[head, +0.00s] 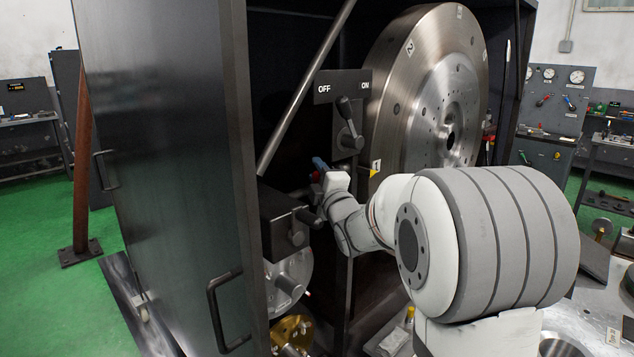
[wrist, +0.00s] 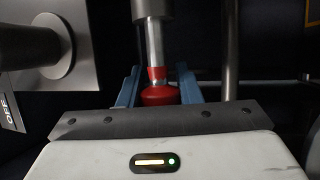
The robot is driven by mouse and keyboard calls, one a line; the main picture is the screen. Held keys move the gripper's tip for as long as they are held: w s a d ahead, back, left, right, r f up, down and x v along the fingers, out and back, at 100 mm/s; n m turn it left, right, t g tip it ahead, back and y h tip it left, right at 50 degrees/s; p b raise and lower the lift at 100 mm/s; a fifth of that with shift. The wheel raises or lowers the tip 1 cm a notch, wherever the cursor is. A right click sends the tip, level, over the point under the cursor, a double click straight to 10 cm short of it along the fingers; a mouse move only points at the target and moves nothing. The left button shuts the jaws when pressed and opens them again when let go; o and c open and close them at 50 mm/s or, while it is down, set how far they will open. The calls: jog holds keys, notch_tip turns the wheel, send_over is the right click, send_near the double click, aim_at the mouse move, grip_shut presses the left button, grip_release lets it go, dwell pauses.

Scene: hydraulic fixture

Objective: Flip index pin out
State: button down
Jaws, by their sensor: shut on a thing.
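The index pin seems to be the metal shaft (wrist: 155,45) with a red collar and red knob (wrist: 160,95) in the wrist view. My gripper (wrist: 158,92) has its two blue fingers on either side of the red knob and is shut on it. In the head view my gripper (head: 319,164) is small, beside the lower left edge of the large numbered steel disc (head: 425,85). A bit of red shows by its fingers. The pin's far end is hidden there.
An OFF/ON panel (head: 325,88) with a lever (head: 346,115) sits just above my gripper. A black block with a knob (head: 285,220) lies below left. A diagonal rod (head: 305,90) crosses the opening. The cabinet door (head: 160,150) stands at the left.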

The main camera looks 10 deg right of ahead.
jog(key=shift+a+f, duration=0.15)
jog(key=shift+a, duration=0.05)
jog(key=c, duration=1.4)
grip_release()
jog(key=shift+o, duration=0.5)
jog(key=shift+a, duration=0.2)
jog(key=shift+d, duration=0.2)
jog(key=b+v, duration=0.1)
jog(key=v, duration=0.6)
jog(key=shift+s, duration=0.4)
jog(key=shift+d, duration=0.1)
